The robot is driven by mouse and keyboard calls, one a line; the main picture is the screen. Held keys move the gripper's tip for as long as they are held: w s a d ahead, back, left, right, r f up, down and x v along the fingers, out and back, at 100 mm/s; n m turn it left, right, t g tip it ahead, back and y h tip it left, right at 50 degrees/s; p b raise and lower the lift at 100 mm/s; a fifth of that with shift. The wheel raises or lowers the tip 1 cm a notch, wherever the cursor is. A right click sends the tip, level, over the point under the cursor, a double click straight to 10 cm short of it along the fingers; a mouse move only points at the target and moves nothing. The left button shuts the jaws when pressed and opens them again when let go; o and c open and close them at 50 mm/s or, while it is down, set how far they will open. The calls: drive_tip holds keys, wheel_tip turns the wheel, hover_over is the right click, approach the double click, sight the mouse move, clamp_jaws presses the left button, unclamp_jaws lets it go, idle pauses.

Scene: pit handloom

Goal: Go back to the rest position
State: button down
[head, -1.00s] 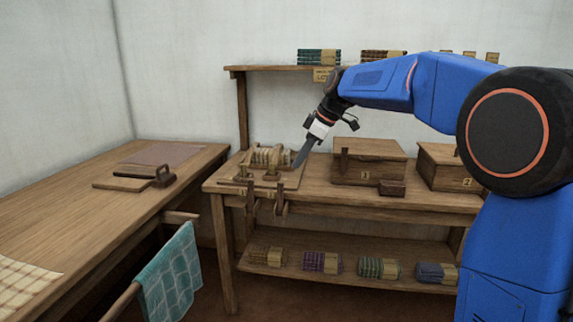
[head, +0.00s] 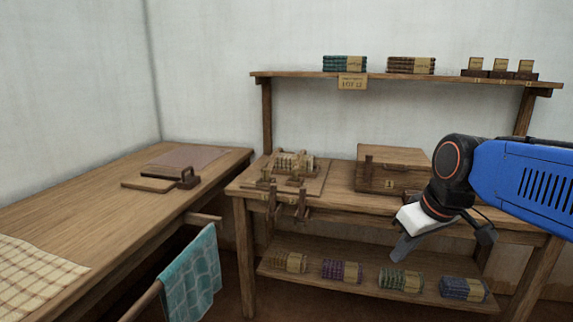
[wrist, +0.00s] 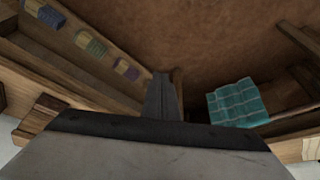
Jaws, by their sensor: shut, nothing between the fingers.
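My gripper (head: 402,248) hangs at the right of the head view, in front of the back table. Its fingers are together with nothing between them, pointing down and a little left. The fingers also show in the wrist view (wrist: 161,98), above the brown floor. My blue arm reaches in from the right edge and hides part of the table's right side.
The back table (head: 335,200) carries a winding device on a board (head: 295,165) and a wooden box marked 1 (head: 390,170). Folded cloth bundles (head: 342,271) lie on its lower shelf. A teal cloth (head: 195,275) hangs at the left table (head: 80,220).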

drive_tip(key=s+d+f+m+h, duration=0.1)
drive_tip(key=s+d+f+m, duration=0.3)
drive_tip(key=s+f, duration=0.5)
drive_tip(key=s, duration=0.3)
drive_tip(key=shift+s+d+f+m+t+h, duration=0.15)
drive_tip(key=shift+s+f+m+t+h, duration=0.15)
drive_tip(key=shift+s, duration=0.05)
